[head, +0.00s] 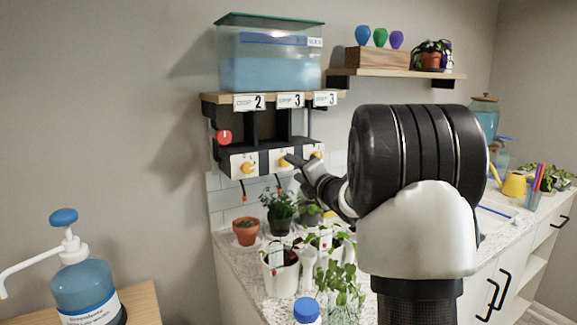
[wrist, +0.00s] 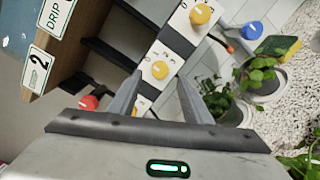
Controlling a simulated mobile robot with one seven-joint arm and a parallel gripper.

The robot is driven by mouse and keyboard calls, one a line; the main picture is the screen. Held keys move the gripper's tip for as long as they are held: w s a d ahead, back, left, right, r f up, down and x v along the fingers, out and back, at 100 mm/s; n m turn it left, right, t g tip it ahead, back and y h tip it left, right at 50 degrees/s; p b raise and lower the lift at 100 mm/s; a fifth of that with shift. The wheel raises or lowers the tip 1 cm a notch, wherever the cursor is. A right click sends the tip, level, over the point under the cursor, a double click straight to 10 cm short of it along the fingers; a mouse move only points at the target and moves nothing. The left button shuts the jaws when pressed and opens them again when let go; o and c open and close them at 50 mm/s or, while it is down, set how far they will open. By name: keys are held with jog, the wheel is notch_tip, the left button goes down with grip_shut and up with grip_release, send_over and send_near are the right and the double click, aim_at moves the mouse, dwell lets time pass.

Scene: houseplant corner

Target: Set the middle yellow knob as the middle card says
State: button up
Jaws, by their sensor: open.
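The middle yellow knob (head: 285,161) is on a white plate of the drip panel, partly hidden by my gripper (head: 293,160). The middle card (head: 290,100) above it reads DRIP 3. In the wrist view, a yellow knob (wrist: 160,70) with a pale pointer mark lies between the tips of my gripper (wrist: 159,80). The fingers are open on either side of it; I cannot tell whether they touch it.
The left yellow knob (head: 248,168) and right yellow knob (head: 318,155) flank it closely. A red knob (head: 223,136) sits on the panel's left. A water tank (head: 270,65) stands above. Potted plants (head: 280,205) crowd the counter below.

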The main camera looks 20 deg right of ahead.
aim_at(286, 163)
jog(key=w, duration=0.5)
jog(key=shift+a, duration=0.3)
jog(key=c, duration=1.1)
